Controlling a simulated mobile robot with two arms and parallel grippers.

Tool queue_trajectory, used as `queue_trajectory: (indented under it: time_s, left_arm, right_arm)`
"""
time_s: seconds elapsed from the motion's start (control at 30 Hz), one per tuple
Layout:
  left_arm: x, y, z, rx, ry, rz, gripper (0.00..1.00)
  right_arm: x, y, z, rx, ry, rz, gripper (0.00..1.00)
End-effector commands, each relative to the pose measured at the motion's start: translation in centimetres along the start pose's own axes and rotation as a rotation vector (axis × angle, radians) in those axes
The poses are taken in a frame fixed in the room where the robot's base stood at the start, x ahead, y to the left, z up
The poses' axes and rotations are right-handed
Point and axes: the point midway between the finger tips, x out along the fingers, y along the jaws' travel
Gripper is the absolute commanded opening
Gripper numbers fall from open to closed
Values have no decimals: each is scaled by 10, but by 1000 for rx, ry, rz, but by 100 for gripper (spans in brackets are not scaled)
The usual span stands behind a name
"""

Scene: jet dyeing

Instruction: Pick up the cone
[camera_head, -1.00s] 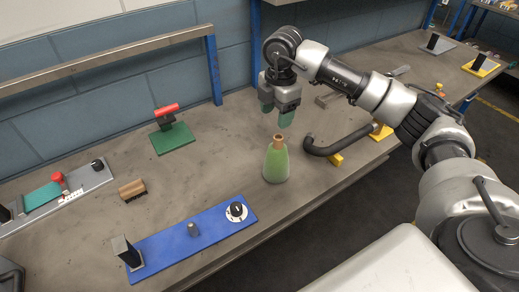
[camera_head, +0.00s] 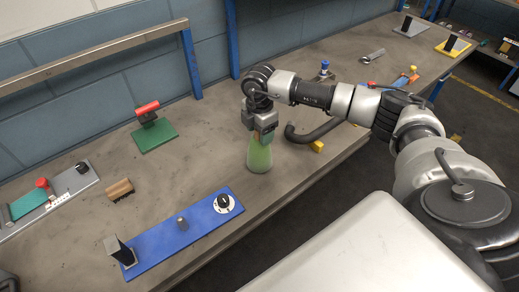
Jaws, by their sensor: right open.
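The cone (camera_head: 260,157) is light green and stands upright on the grey workbench (camera_head: 190,170), near its front edge. My right gripper (camera_head: 262,137) points down directly over it, with its green-tipped fingers around or beside the cone's upper part. The gripper is open. The cone's brown top is hidden by the gripper, and I cannot tell whether the fingers touch it. My left gripper is not in view.
A curved dark pipe (camera_head: 315,132) lies just right of the cone. A blue plate with a dial (camera_head: 185,235) lies in front-left. A green base with a red-handled clamp (camera_head: 153,133) and a wooden brush (camera_head: 120,189) stand further left. Bench between them is clear.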

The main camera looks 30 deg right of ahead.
Motion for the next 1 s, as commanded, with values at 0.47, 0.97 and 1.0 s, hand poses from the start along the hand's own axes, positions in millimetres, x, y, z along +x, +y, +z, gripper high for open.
queue_trajectory:
  time_s: [0.47,0.97,1.0]
  left_arm:
    - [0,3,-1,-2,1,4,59]
    - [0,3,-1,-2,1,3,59]
    - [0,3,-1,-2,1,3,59]
  right_arm:
    - [1,0,0,0,0,1,22]
    - [0,0,0,0,0,2,0]
    - [-1,1,0,0,0,3,0]
